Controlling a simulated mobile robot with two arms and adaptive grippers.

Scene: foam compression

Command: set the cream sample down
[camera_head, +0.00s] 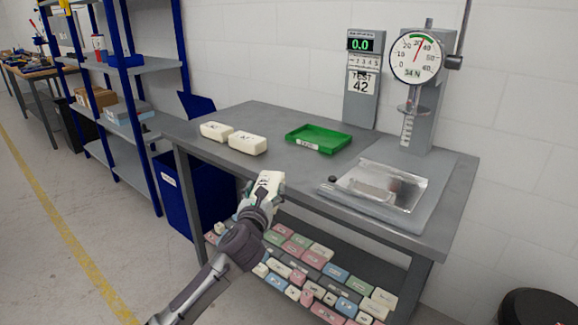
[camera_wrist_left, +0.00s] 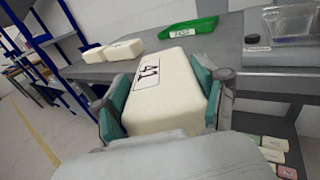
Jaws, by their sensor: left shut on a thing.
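The cream sample (camera_head: 268,182) is a cream block held in my left gripper (camera_head: 259,196), in front of the table's near edge. In the left wrist view the cream sample (camera_wrist_left: 165,88) shows a white label reading 41, and the two green finger pads of my left gripper (camera_wrist_left: 165,95) press on its sides. The grey table (camera_head: 290,170) lies beyond it. Two other cream blocks lie on the table's left part, one at the left (camera_head: 215,131) and one to its right (camera_head: 248,143). My right gripper is not in view.
A green tray (camera_head: 318,139) sits on the table right of the cream blocks. A press with a round dial (camera_head: 417,57) and a plate (camera_head: 385,190) stands at the right. A display (camera_head: 361,75) reads 0.0. Several coloured blocks lie on the lower shelf. The tabletop's front middle is clear.

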